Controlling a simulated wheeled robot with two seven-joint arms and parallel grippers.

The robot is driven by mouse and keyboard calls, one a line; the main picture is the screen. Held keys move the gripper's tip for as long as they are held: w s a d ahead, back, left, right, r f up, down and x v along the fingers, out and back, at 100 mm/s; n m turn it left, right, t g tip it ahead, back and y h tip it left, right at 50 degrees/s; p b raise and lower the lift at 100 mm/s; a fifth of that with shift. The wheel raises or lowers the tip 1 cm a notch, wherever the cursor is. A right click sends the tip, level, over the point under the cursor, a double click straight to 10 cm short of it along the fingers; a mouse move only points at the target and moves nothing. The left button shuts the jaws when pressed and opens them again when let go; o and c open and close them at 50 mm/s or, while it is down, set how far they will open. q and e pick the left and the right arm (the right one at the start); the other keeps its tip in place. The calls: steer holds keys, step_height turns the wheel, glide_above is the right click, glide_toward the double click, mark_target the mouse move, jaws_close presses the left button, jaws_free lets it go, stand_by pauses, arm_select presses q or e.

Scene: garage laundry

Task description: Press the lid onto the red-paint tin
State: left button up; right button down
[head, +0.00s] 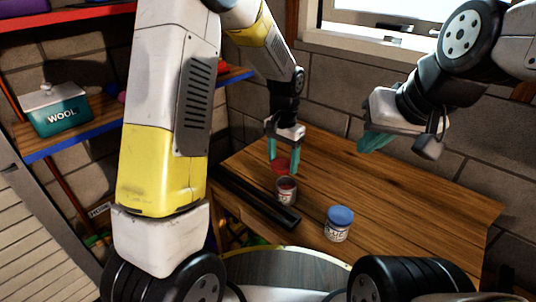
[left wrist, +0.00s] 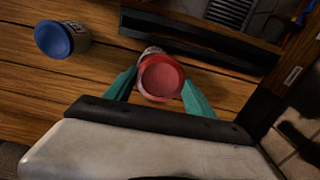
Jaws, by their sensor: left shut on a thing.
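My left gripper (head: 283,164) is shut on the red lid (head: 281,166), with a teal finger on each side of it. The red-paint tin (head: 286,191) stands on the wooden bench just below, its top open and dark red inside. The lid is above the tin's mouth and looks slightly apart from it. In the left wrist view the red lid (left wrist: 161,77) is between the fingertips and hides most of the tin (left wrist: 152,51) behind it. My right gripper (head: 374,142) hangs over the bench to the right, away from the tin. Its finger gap is unclear.
A tin with a blue lid (head: 340,214) stands on the bench (head: 410,190) to the right, nearer me. A long dark bar (head: 258,197) lies along the left edge beside the red-paint tin. The right part of the bench is clear. A WOOL box (head: 58,116) sits on a shelf.

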arm_select(q)
steer(key=shift+w+d+r+m, duration=0.1)
steer(key=shift+d+r+m, duration=0.35)
steer(key=shift+d, duration=0.35)
steer(key=shift+f, duration=0.1)
step_height(320, 180, down, 6)
steer(key=shift+f, duration=0.6)
stand_by(1.8)
steer(key=o, duration=1.6)
steer(key=shift+r, duration=0.15)
steer(key=shift+r, duration=3.4)
